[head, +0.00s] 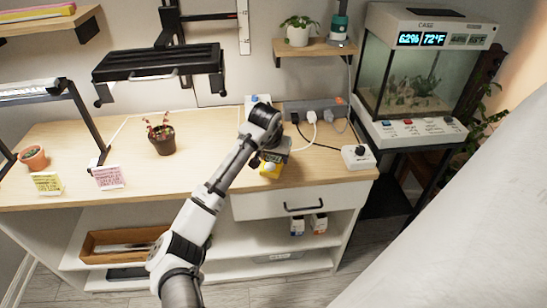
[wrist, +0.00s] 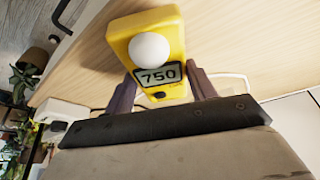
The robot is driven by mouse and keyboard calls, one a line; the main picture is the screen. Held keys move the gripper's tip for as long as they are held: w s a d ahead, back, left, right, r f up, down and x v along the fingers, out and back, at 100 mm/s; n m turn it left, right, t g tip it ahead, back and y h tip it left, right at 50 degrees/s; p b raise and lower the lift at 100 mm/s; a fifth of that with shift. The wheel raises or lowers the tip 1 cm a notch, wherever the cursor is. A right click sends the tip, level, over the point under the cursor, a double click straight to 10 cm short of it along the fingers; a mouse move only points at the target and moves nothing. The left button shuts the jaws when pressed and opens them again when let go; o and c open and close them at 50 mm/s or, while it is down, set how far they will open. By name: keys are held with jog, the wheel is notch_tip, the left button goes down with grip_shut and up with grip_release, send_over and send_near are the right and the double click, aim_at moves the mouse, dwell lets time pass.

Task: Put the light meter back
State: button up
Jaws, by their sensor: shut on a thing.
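The light meter (wrist: 172,22) is a yellow box with a white dome and a display reading 750. In the wrist view my gripper (wrist: 160,92) has one finger on each side of its lower end and is shut on it. In the head view the light meter (head: 270,170) shows as a yellow patch below my gripper (head: 274,157), over the right part of the wooden bench top, near its front edge. My gripper hides part of it there. I cannot tell whether it touches the bench.
A power strip (head: 315,108) with white plugs and a white box with a black knob (head: 358,157) are to the right. A potted plant (head: 161,138) and cards (head: 108,177) stand to the left. A drawer (head: 300,203) is below; a terrarium (head: 420,75) stands far right.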

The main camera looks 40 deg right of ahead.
jog(key=shift+f, duration=0.65)
jog(key=shift+f, duration=0.1)
jog(key=o, duration=1.2)
jog(key=shift+c, duration=0.2)
jog(key=b+v, duration=0.2)
jog(key=v, duration=1)
jog(key=shift+b, duration=0.3)
